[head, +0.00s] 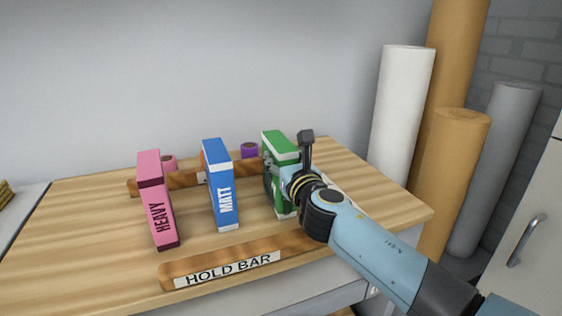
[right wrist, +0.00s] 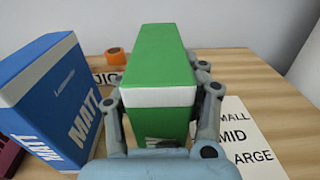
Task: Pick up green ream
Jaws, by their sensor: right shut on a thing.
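The green ream (head: 280,143) stands upright at the right of the row on the wooden table, a green box with a white band. In the right wrist view the green ream (right wrist: 158,60) fills the middle, between my fingers. My right gripper (head: 287,180) is shut on it, with fingers on both of its sides (right wrist: 160,103). My left gripper is not in view.
A blue MATT ream (head: 218,180) stands close to the left, and a pink HEAVY ream (head: 157,205) beyond it. A wooden HOLD BAR (head: 180,272) lies in front. A size card (right wrist: 240,140) lies right of the green ream. Tall rolls (head: 402,110) stand behind the table's right end.

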